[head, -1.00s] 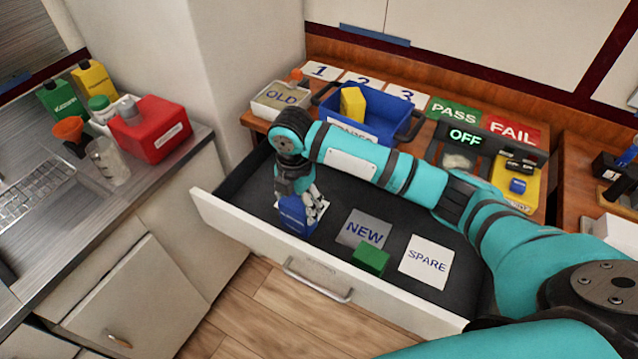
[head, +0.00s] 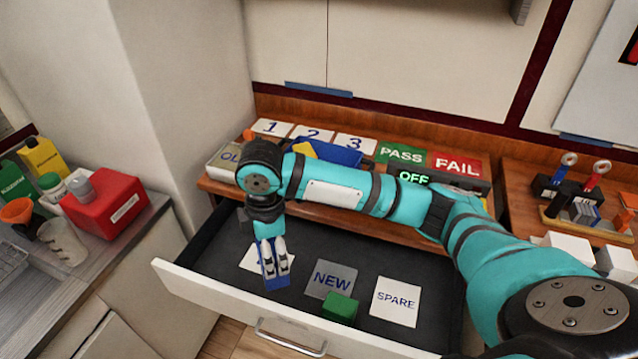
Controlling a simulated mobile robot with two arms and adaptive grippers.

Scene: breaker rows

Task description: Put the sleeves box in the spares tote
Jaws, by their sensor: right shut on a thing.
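My right gripper (head: 275,268) points down over the left part of the open drawer and is shut on a blue box (head: 277,284), likely the sleeves box. The fingers hide much of it and its lettering cannot be read. Whether it touches the drawer floor is hard to tell. A blue tote (head: 343,154), likely the spares tote, stands on the wooden bench behind the drawer. My right arm hides its front and any label, and a yellow thing (head: 304,150) shows at its left side. My left gripper is not in view.
The drawer (head: 225,240) holds a white card partly behind my gripper, a NEW card (head: 328,280), a green box (head: 340,307) and a SPARE card (head: 396,302). An OLD container (head: 222,157) stands left of the tote. Numbered cards (head: 313,134) lie behind it.

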